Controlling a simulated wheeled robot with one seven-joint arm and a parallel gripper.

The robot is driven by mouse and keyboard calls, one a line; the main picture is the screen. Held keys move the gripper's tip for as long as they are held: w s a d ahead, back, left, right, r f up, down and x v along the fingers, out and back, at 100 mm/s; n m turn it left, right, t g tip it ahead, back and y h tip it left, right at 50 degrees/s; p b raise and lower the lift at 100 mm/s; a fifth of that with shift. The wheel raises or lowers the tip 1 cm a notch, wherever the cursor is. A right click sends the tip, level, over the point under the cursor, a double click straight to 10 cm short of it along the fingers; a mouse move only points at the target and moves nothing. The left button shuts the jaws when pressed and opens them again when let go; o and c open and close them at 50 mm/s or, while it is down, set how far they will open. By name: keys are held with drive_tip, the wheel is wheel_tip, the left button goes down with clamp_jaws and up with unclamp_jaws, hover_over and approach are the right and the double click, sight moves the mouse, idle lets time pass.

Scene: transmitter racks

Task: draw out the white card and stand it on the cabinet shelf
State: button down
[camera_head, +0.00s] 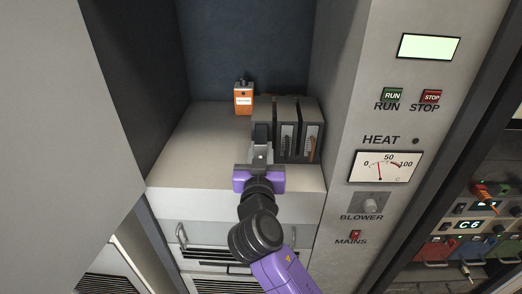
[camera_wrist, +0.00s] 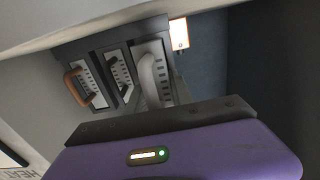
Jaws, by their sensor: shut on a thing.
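The white card (camera_wrist: 165,77) has a pale front and a pale upright handle. In the wrist view it is the rightmost of three cards in a dark rack (camera_wrist: 85,47). In the head view the rack (camera_head: 290,103) stands on the cabinet shelf (camera_head: 200,158). My gripper (camera_head: 261,149) is at the front of the rack's left slot, shut on the white card's handle. The gripper hides most of the card's front in the head view. I cannot tell how far the card sits inside the rack.
A card with an orange-brown handle (camera_wrist: 78,88) and one with a grey handle (camera_wrist: 122,75) stand beside it. An orange box (camera_head: 243,101) stands behind and left of the rack. The shelf's left part is clear. A control panel (camera_head: 385,150) flanks the bay on the right.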

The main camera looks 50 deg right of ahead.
drive_tip(key=shift+b+v, duration=0.95)
drive_tip(key=shift+v, duration=2.15)
drive_tip(key=shift+b+v, duration=0.6)
drive_tip(key=shift+v, duration=0.95)
